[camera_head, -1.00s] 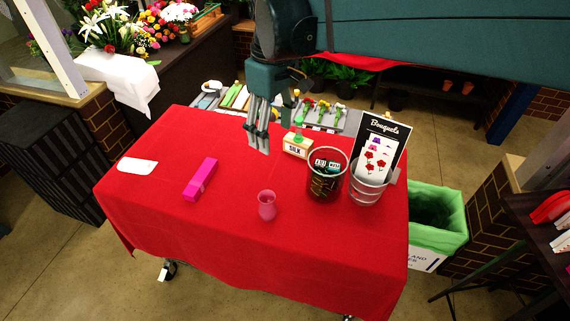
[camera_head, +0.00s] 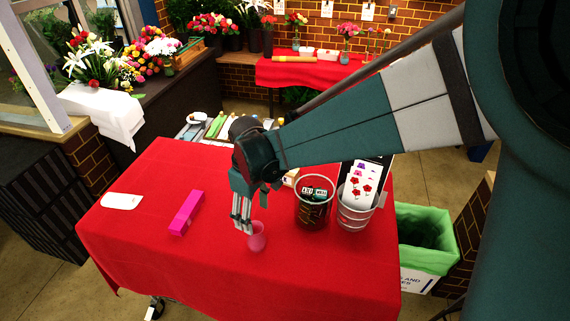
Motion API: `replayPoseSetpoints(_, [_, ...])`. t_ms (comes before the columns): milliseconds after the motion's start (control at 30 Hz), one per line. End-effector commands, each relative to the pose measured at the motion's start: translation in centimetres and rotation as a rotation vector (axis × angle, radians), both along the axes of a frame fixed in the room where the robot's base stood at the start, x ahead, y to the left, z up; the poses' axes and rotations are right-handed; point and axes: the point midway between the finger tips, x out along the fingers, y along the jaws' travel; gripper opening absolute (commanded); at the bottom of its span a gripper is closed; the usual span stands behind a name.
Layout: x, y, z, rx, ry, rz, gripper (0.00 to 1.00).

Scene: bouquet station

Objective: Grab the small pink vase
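The small pink vase (camera_head: 257,240) stands upright on the red-covered table (camera_head: 150,255), near its front middle. My gripper (camera_head: 246,228) points down right at the vase, with its fingers overlapping the vase's upper left side in the picture. I cannot tell whether the fingers touch the vase, are around it or are just behind or in front of it. The gap between the fingers is not clear at this size.
A dark mesh cup (camera_head: 313,208) and a metal bucket (camera_head: 352,214) with a bouquets sign stand right of the vase. A long pink box (camera_head: 187,212) and a white card (camera_head: 121,201) lie to the left. The cloth in front of the vase is clear.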

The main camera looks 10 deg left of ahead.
Motion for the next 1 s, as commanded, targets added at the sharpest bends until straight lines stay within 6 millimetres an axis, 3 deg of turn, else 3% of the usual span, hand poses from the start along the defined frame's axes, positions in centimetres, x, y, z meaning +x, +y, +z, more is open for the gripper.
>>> replayPoseSetpoints(100, [0.1, 0.1, -3.1, 0.000, 0.000, 0.000, 0.60])
replayPoseSetpoints(300, [0.0, 0.0, -5.8, 0.000, 0.000, 0.000, 0.60])
replayPoseSetpoints(1000, [0.0, 0.1, -7.5, 0.000, 0.000, 0.000, 0.60])
